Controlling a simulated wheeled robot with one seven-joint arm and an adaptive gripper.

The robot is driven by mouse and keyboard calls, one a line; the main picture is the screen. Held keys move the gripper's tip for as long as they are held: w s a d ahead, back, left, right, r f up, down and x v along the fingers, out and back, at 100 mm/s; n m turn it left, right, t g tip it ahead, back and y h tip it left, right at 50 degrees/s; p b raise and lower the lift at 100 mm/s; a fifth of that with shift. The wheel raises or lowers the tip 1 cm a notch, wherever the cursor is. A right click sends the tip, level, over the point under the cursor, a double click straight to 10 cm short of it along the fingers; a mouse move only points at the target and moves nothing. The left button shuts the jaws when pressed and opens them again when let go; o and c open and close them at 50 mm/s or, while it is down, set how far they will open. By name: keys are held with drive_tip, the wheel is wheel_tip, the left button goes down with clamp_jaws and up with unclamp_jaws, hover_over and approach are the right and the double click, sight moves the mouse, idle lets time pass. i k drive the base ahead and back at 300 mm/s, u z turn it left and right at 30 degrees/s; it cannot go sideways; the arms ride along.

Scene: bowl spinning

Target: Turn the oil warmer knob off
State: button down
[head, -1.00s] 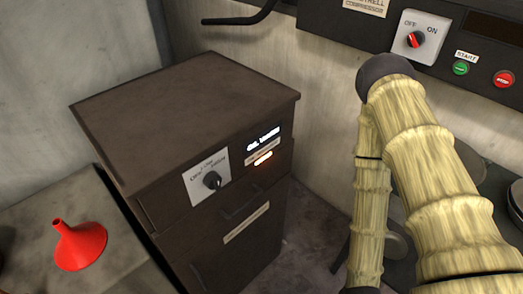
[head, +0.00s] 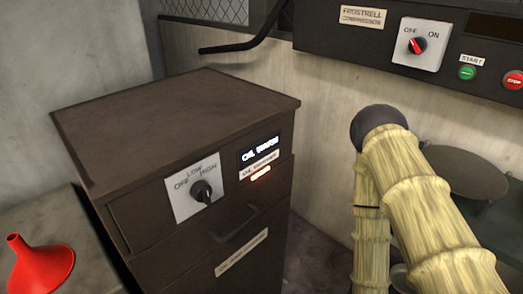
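The oil warmer knob (head: 201,191) is a small black knob on a white plate marked OFF, LOW and HIGH. It sits on the front of a dark brown cabinet (head: 180,122). I cannot clearly tell which mark the knob points to. My arm, in a ribbed yellowish sleeve, is at the right and apart from the cabinet. My gripper is out of view.
A compressor panel (head: 350,40) at upper right has an OFF/ON switch (head: 417,45), a green start button (head: 467,73) and a red stop button (head: 513,80). A handle (head: 235,225) juts out below the knob.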

sight(201, 192)
drive_tip(key=z, duration=1.45)
drive_tip(key=k, duration=1)
drive_tip(key=u, duration=1.15)
